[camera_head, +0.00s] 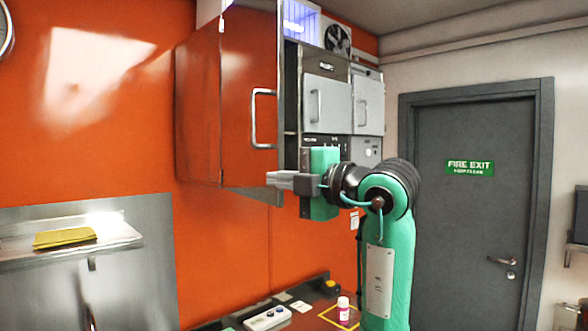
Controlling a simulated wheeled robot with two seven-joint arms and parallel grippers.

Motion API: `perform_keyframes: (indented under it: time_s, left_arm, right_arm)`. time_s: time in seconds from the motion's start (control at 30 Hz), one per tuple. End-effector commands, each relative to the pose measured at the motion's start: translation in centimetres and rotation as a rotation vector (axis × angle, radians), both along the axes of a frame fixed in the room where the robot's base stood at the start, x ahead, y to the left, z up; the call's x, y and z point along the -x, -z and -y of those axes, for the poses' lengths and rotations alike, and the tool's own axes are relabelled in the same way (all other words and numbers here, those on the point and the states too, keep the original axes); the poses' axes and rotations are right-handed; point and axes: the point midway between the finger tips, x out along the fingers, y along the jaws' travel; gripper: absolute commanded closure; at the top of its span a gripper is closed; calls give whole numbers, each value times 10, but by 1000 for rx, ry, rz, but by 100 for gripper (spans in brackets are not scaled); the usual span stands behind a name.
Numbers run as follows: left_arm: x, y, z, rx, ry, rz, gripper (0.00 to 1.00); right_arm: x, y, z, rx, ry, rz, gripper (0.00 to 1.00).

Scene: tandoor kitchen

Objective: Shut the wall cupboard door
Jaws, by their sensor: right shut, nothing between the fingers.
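The wall cupboard (198,112) hangs on the orange wall, left of centre. Its red-brown door (240,95) appears to stand open, with its left edge at the cupboard and its free right edge out toward me; the exact angle is unclear. A silver bar handle (255,120) is near that free edge. My right gripper (270,179) is shut and empty, its fingers pointing left by the door's lower right corner. I cannot tell whether they touch the door. The cupboard's inside is hidden. My left gripper is out of view.
Grey cabinets (327,103) stand behind my right arm. A steel shelf (120,236) with a yellow cloth (64,238) is at lower left. A counter below holds a small pink bottle (343,310) and a white control box (267,319). A grey exit door (470,220) is at right.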

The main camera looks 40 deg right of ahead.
Motion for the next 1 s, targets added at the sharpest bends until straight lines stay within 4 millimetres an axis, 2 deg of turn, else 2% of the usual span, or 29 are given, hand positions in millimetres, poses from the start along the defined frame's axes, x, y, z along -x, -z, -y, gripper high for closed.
perform_keyframes:
  time_s: [0.03,0.23,0.4,0.53,1.0]
  left_arm:
    - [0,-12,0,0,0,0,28]
    - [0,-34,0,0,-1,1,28]
    - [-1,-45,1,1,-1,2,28]
    - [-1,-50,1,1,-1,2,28]
    - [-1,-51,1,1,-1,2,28]
  right_arm:
    - [-12,-5,-3,-1,-4,-7,100]
    - [-51,-4,-13,-1,-3,-5,100]
    - [-47,-3,12,0,1,-3,100]
    - [-46,-1,22,1,-1,-3,100]
    - [-45,0,28,1,-2,-1,100]
